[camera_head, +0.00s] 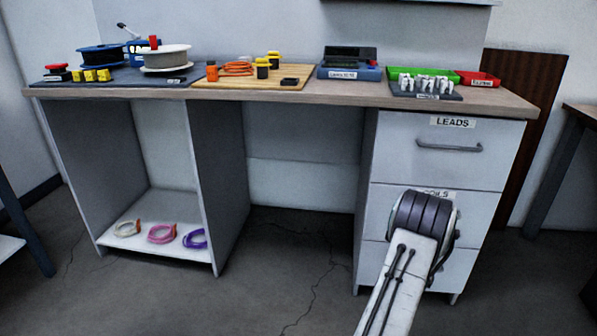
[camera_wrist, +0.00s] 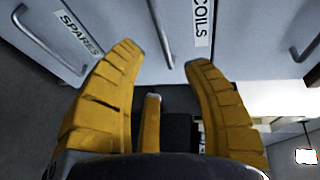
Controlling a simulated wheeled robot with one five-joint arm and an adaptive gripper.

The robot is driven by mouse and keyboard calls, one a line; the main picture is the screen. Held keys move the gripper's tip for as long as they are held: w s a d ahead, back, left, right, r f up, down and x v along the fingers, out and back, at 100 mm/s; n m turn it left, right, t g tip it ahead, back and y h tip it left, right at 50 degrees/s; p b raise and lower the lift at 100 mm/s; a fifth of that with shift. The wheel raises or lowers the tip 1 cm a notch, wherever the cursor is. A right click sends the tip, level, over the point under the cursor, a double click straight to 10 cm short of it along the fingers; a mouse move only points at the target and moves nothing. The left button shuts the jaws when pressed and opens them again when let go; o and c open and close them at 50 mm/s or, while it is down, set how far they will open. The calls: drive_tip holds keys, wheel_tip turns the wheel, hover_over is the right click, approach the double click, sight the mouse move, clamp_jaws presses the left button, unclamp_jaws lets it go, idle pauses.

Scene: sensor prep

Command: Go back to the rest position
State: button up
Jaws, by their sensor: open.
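My gripper (camera_wrist: 163,60) shows in the wrist view with its ridged yellow fingers spread apart. It is open, and nothing is seen held between the fingers. Beyond the fingertips is the grey drawer front with the COILS label (camera_wrist: 202,22); a drawer with the SPARES label (camera_wrist: 80,35) is to the left. In the head view my white arm with its dark joint rises in front of the drawer unit (camera_head: 395,160), over the lower drawers. My gripper is hidden there behind the arm. I cannot tell how far the fingertips are from the drawers.
The workbench (camera_head: 520,104) holds spools, a wooden board (camera_head: 210,82), a blue case (camera_head: 347,73), a green tray (camera_head: 445,76) and a red tray (camera_head: 480,79). The LEADS drawer (camera_head: 446,148) looks shut. Coiled leads lie on the lower left shelf (camera_head: 150,250). Floor in front is clear.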

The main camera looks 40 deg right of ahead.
drive_tip(key=w+a+r+n+t+y+p, duration=0.25)
drive_tip(key=w+a+r+n+p, duration=0.25)
drive_tip(key=w+a+r+p, duration=0.55)
drive_tip(key=w+a+r+n+t+y+p, duration=0.1)
drive_tip(key=w+a+r+n+y+p, duration=0.4)
drive_tip(key=w+a+r, duration=0.6)
drive_tip(key=a+r+n+y+p, duration=0.2)
drive_tip(key=a+r+n+p, duration=0.45)
drive_tip(key=a+r, duration=0.4)
drive_tip(key=s+a+r+n+g+y+p, duration=0.1)
drive_tip(key=s+a+r+n+y+p, duration=0.1)
drive_tip(key=s+a+r+n+p, duration=0.45)
drive_tip(key=s+a+r+n+y+p, duration=0.1)
drive_tip(key=a+r+p, duration=0.35)
drive_tip(key=a, duration=0.55)
drive_tip(key=s+a+r+n+g+y+p, duration=0.1)
drive_tip(key=s+a+r+n+y+p, duration=0.2)
drive_tip(key=a+r+p, duration=0.4)
drive_tip(key=s+a+r+n+g+p, duration=0.1)
drive_tip(key=s+a+r+n+p, duration=0.1)
drive_tip(key=s+a+n, duration=0.3)
drive_tip(key=s+r, duration=0.1)
drive_tip(key=s, duration=0.2)
drive_tip(key=shift+s+a+g, duration=0.15)
drive_tip(key=shift+a+g, duration=0.1)
drive_tip(key=shift+g, duration=0.1)
